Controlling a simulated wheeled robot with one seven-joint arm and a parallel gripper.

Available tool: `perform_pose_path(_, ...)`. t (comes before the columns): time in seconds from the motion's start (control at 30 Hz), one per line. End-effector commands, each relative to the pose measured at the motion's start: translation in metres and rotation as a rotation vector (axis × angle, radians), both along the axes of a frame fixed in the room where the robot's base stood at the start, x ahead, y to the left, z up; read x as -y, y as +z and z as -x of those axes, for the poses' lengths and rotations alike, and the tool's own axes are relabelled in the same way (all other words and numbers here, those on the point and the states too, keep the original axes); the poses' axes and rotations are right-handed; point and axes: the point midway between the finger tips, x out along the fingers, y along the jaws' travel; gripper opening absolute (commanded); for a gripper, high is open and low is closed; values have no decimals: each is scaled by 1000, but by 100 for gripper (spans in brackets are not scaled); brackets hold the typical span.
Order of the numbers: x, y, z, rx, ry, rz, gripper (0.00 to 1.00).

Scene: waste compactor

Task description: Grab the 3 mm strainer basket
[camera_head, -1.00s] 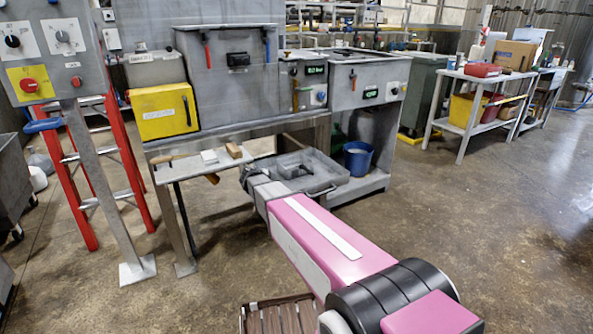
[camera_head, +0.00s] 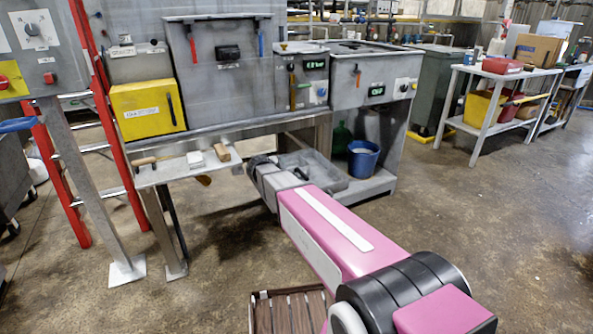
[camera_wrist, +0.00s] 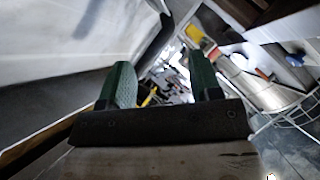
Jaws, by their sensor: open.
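I cannot make out the 3 mm strainer basket for certain in either view. My gripper shows in the wrist view (camera_wrist: 163,76) as two green fingers standing well apart, with nothing clearly held between them. In the head view the dark end of my arm is left of a grey tray-like basin on the low part of the bench, and my arm hides part of that basin (camera_head: 325,170). A pale wire frame (camera_wrist: 292,122) shows at the right of the wrist view, outside the fingers; I cannot tell what it belongs to.
A small side shelf (camera_head: 165,174) holds a white block (camera_head: 195,160) and a brown block (camera_head: 221,153). A blue bucket (camera_head: 363,160) stands on the bench's lower shelf. A ladder (camera_head: 112,130) and a control stand's post (camera_head: 92,190) are at left. Floor is open at right.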

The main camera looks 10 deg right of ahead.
Motion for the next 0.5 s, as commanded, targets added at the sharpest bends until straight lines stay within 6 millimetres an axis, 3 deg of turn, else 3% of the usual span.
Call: perform_pose_path(0.5,35,-29,-34,-1,-1,0,58)
